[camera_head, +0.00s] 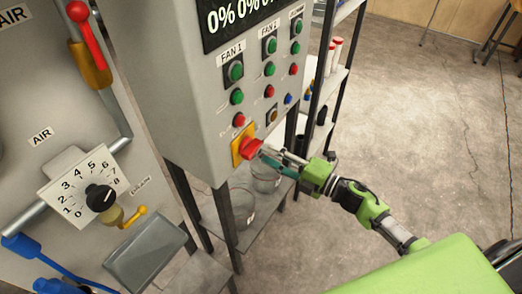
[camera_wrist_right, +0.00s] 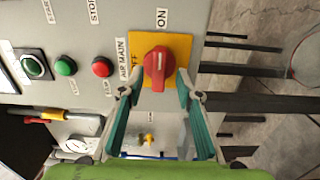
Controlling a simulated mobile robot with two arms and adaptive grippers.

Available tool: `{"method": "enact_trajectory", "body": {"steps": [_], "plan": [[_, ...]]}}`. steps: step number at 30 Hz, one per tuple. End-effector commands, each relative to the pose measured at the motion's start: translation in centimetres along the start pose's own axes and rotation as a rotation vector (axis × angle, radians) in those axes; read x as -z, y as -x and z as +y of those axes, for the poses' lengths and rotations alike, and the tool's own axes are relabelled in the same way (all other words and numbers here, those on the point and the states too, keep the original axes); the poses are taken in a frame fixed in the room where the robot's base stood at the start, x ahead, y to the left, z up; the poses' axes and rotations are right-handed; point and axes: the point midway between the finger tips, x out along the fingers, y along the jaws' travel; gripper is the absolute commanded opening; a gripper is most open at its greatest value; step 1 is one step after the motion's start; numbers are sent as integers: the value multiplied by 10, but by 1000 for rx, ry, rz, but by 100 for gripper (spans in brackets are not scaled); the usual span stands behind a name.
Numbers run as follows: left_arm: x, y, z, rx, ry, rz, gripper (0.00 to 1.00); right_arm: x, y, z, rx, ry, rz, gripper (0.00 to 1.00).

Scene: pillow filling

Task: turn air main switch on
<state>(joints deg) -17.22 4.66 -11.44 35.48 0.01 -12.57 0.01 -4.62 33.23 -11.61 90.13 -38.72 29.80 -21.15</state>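The air main switch is a red rotary knob (camera_head: 251,147) on a yellow plate (camera_head: 237,150), low on the grey control panel's front. In the right wrist view the red knob (camera_wrist_right: 157,68) sits on the yellow plate (camera_wrist_right: 180,46), with "AIR MAIN" and "ON" labels beside it and an "OFF" label partly hidden. My right gripper (camera_head: 268,153) is at the knob. In the wrist view its open fingers (camera_wrist_right: 160,82) stand on either side of the knob's near end; I cannot tell whether they touch it. My left gripper is not in view.
The grey control panel (camera_head: 190,100) carries green and red fan buttons above the switch. Left of it are an air dial (camera_head: 101,197) and a red-handled valve (camera_head: 86,30). Shelf posts and glass containers (camera_head: 265,178) stand below and behind. Open floor (camera_head: 420,120) lies to the right.

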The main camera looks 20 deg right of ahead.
Motion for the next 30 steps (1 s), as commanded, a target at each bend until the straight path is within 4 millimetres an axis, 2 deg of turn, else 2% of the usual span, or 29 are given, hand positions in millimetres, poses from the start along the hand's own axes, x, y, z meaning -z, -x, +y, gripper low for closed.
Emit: {"method": "enact_trajectory", "body": {"steps": [1,6,12,30], "plan": [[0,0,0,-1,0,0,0,0,14,-2,5,-1,-1,32],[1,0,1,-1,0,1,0,0,48,-2,4,-1,0,32],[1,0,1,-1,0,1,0,0,72,0,1,0,0,32],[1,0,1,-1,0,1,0,-1,77,0,0,0,-1,32]]}}
